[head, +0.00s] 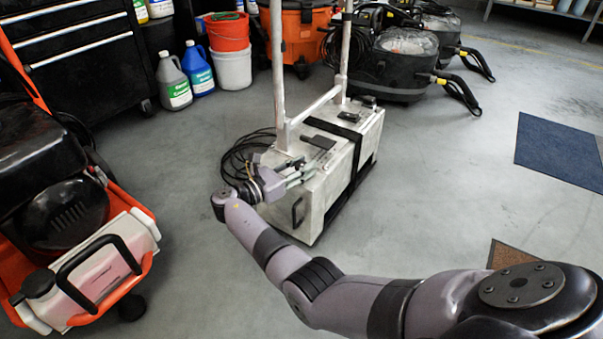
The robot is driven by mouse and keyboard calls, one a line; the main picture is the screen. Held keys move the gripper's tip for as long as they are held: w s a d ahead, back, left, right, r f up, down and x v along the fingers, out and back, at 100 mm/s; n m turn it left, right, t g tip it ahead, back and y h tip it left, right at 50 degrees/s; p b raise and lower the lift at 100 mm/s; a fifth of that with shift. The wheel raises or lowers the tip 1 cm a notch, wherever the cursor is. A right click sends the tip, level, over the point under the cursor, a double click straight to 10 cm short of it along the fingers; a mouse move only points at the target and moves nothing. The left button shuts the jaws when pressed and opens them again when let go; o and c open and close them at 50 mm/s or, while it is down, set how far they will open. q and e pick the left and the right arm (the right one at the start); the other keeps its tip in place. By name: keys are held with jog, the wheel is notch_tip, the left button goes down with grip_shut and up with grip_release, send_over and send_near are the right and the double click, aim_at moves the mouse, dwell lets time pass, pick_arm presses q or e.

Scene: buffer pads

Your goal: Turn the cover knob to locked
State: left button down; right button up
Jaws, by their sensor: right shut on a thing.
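A pale boxy floor machine (340,165) with a black band and an upright metal handle frame (279,80) stands in the middle of the floor. My right arm reaches in from the lower right. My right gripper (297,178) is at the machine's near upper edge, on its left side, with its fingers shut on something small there. This is where the cover knob appears to be, but the fingers hide it and its turn position cannot be read. My left gripper is not in view.
An orange and white cart (100,265) stands at the left. Bottles (173,85), buckets (231,65) and black vacuums (402,65) line the back. A blue mat (560,150) lies right; open floor surrounds the machine.

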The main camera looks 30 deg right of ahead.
aim_at(296, 169)
jog(key=shift+m+g+b, duration=0.5)
jog(key=shift+g, duration=0.3)
jog(key=o, duration=1.2)
jog(key=shift+d, duration=0.1)
jog(key=shift+c, duration=0.2)
jog(key=shift+a, duration=0.2)
jog(key=a, duration=0.7)
jog(key=shift+a, duration=0.1)
